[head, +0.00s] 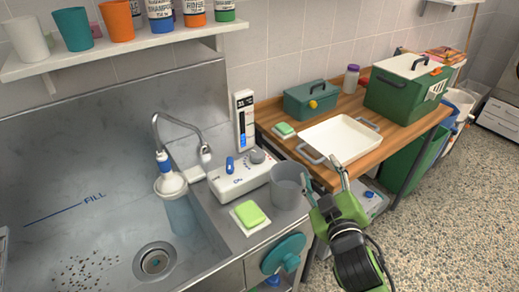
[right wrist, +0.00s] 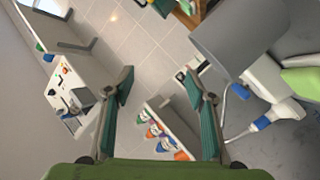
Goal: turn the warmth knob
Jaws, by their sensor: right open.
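The white control box (head: 240,178) stands on the sink's right ledge. It carries a round grey knob (head: 257,156) and an upright blue lever (head: 230,164) beside an ON mark. No label naming the warmth knob is readable. My right gripper (head: 319,171) is open and empty, to the right of the box and apart from the knob, with the grey cup (head: 287,188) between them. In the right wrist view its two fingers (right wrist: 160,88) are spread with nothing between them. The grey cup (right wrist: 235,35) hides part of the box there. My left gripper is not in view.
A display (head: 244,120) stands behind the box. A green sponge (head: 250,213) lies in front. The tap (head: 180,125) and a white-topped bottle (head: 178,205) are left, at the sink. A white tray (head: 340,138) lies on the wooden table. A shelf (head: 120,48) hangs above.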

